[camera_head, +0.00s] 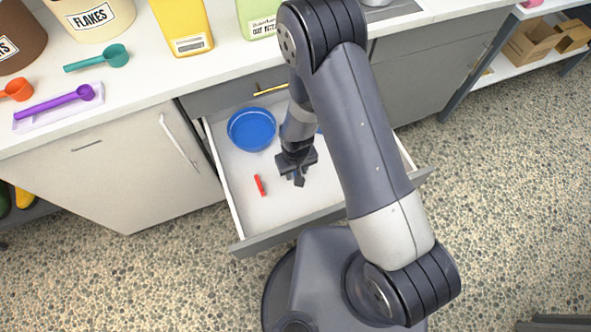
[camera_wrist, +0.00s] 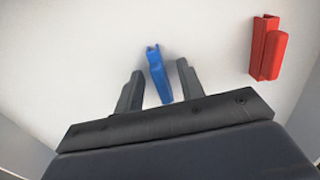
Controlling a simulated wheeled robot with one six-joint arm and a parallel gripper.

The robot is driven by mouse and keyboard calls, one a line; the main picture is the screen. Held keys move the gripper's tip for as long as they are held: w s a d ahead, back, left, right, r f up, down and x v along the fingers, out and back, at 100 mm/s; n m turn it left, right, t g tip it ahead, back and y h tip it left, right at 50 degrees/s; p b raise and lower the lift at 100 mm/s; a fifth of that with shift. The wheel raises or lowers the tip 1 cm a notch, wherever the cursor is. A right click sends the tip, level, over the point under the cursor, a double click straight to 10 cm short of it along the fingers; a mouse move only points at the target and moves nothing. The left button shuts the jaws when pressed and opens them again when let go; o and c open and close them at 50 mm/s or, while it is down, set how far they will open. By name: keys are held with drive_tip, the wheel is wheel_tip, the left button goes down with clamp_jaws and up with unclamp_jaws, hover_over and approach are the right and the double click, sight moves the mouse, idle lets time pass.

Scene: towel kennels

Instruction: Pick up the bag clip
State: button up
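Two clip-like pieces lie on the white floor of the open drawer. A blue clip (camera_wrist: 158,74) lies between the two spread fingers of my gripper (camera_wrist: 159,72) in the wrist view, with a gap on each side. A red clip (camera_wrist: 267,48) lies to the right of the fingers there. In the head view the red clip (camera_head: 259,185) lies left of my gripper (camera_head: 298,178), which is low over the drawer. My gripper is open and holds nothing. The blue clip between the fingers is hidden by my gripper in the head view.
The drawer (camera_head: 240,205) has raised walls around my gripper. A round blue dish (camera_head: 251,128) sits at its back left. The counter (camera_head: 150,80) above holds scoops (camera_head: 100,60), a yellow container (camera_head: 183,28) and canisters. The drawer floor near the front left is clear.

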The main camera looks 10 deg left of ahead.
drive_tip(key=shift+c, duration=0.6)
clamp_jaws()
drive_tip(key=shift+r, duration=0.1)
